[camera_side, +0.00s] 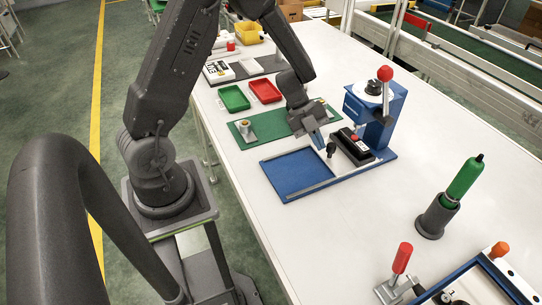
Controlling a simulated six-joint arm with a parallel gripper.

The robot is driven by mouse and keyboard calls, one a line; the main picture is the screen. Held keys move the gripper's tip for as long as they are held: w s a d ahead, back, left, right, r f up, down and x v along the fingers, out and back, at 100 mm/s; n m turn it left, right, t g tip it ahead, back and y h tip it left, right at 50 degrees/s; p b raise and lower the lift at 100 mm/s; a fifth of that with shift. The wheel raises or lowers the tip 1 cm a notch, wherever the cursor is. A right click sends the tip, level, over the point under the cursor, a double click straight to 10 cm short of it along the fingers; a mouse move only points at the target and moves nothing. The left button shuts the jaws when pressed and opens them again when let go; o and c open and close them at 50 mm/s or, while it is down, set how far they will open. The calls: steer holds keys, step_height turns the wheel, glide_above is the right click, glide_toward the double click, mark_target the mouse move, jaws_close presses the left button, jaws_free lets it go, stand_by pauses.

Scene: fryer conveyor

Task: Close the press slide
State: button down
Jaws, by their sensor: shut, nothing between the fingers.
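The press (371,112) is a blue stand with a round grey head and a red ball lever, right of the middle of the table. My gripper (320,146) is shut and empty, pointing down just left of the black knob. I cannot tell whether it touches the knob.
A green mat (270,130) with small parts lies behind my gripper. Green (233,98) and red (265,90) trays stand farther back. A green bottle in a dark holder (436,216) and a red-handled clamp (401,262) stand at the front right.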

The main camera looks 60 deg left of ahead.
steer(key=s+a, duration=0.1)
steer(key=s, duration=0.1)
steer(key=s+a+r, duration=0.1)
steer(key=s, duration=0.1)
steer(key=shift+a, duration=0.2)
steer(key=v, duration=0.8)
steer(key=w+d+r+n+t+y, duration=0.1)
steer(key=w+r+n+t+y, duration=0.1)
steer(key=r+n+t+y, duration=0.35)
steer(key=w+d+r+n+t+y, duration=0.1)
steer(key=w+r+n+t+y, duration=0.2)
steer(key=r+n, duration=0.45)
steer(key=s+d+n+g+h, duration=0.1)
steer(key=s+d+n+g, duration=0.2)
steer(key=s, duration=0.6)
steer(key=s+d+n+g+h, duration=0.1)
steer(key=s+d+n+g, duration=0.2)
steer(key=s+d+n, duration=0.2)
steer(key=s+d+r, duration=0.1)
steer(key=s+d, duration=0.1)
steer(key=s, duration=0.2)
steer(key=shift+d+n, duration=0.2)
steer(key=shift+n, duration=0.2)
